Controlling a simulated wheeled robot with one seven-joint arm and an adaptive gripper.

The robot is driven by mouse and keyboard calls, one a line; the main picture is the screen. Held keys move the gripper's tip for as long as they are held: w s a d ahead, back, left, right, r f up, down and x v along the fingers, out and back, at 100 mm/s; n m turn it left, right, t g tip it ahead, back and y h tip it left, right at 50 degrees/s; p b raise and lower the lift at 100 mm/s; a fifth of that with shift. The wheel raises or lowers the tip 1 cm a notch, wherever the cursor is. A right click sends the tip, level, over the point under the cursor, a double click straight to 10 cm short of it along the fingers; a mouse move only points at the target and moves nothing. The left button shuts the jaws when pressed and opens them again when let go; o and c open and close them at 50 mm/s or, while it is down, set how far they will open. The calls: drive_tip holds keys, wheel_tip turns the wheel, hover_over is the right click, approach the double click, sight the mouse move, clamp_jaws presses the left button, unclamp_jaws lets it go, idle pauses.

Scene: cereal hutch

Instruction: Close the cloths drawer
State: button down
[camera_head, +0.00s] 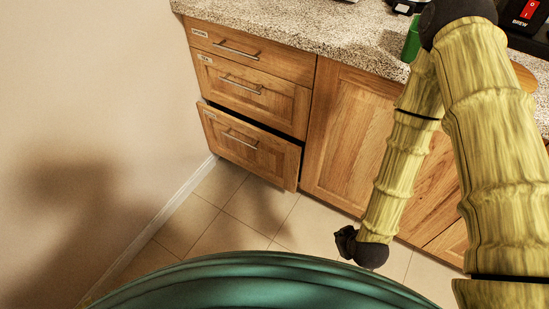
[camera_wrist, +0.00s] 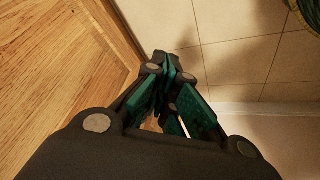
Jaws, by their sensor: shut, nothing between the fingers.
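A stack of three wooden drawers with metal bar handles stands at the left end of the cabinet. The bottom drawer (camera_head: 247,152) is pulled out a little, with a dark gap above its front. Its label is too small to read, so I cannot confirm that it is the cloths drawer. The top drawer (camera_head: 270,61) and middle drawer (camera_head: 275,101) look shut. My gripper (camera_wrist: 168,68) is shut and empty, low over the floor. In the head view it is the dark end (camera_head: 346,241) of my arm, right of the bottom drawer and apart from it.
A wooden cabinet door (camera_head: 345,140) adjoins the drawers, under a speckled stone counter (camera_head: 290,25). A green object (camera_head: 411,43) and a black machine (camera_head: 528,25) stand on the counter. A wall (camera_head: 90,110) with a white baseboard bounds the left. The tiled floor (camera_head: 225,205) before the drawers is clear.

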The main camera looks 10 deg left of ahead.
drive_tip(key=w+a+f+n+t+y+b, duration=0.1)
drive_tip(key=w+a+f+n+t+b, duration=0.25)
drive_tip(key=w+a+b, duration=0.3)
drive_tip(key=n+t+y+b, duration=0.65)
drive_tip(key=n+b, duration=0.65)
drive_tip(key=b, duration=1)
approach(270, 138)
drive_tip(key=w+a+t+h, duration=0.1)
drive_tip(key=w+a+h, duration=0.1)
drive_tip(key=a, duration=0.2)
drive_tip(key=shift+w+d+f+y+b, duration=0.15)
drive_tip(key=shift+w+d, duration=0.1)
drive_tip(key=shift+w, duration=0.15)
drive_tip(key=shift+w+d+f+y+b, duration=0.1)
drive_tip(key=shift+w+d+b, duration=0.1)
drive_tip(key=shift+w, duration=0.2)
